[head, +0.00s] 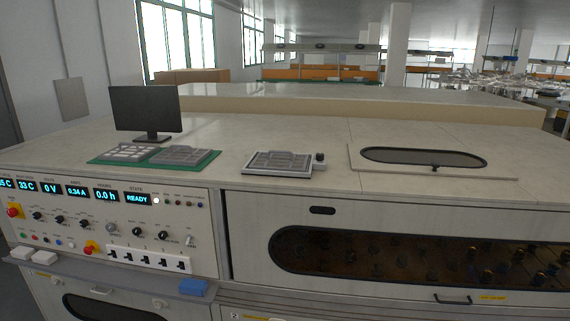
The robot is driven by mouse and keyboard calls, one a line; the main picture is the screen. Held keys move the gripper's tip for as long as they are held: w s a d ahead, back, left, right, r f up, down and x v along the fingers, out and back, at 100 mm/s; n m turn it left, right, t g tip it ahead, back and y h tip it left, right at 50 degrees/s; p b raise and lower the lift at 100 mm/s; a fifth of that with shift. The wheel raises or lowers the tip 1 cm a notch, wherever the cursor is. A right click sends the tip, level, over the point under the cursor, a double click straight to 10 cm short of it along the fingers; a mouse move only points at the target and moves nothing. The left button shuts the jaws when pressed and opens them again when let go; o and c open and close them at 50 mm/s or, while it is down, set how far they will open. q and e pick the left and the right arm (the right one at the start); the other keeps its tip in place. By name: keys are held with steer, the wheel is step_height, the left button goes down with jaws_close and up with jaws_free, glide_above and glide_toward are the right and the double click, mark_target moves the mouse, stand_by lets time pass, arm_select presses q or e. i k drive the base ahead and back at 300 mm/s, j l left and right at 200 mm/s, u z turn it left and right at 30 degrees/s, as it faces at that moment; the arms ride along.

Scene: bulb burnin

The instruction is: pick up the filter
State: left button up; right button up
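Two flat grey slatted pieces that look like filters lie on top of the machine in the head view. One grey slatted piece (182,155) lies on the right part of a green mat (212,157). The other slatted piece (281,161) sits in a pale frame with a dark knob (320,157) at its right corner, right of the mat. I cannot tell which one is the filter meant. Neither of my grippers is in view.
A lighter piece with several pale cells (131,152) lies on the mat's left part. A black monitor (146,110) stands behind the mat. A hatch with a dark oval window (424,157) is at right. The control panel (110,222) faces front, above a ledge with a blue block (193,287).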

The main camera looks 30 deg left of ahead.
mark_target(273, 159)
steer(key=i+l+u, duration=0.15)
steer(key=u, duration=0.85)
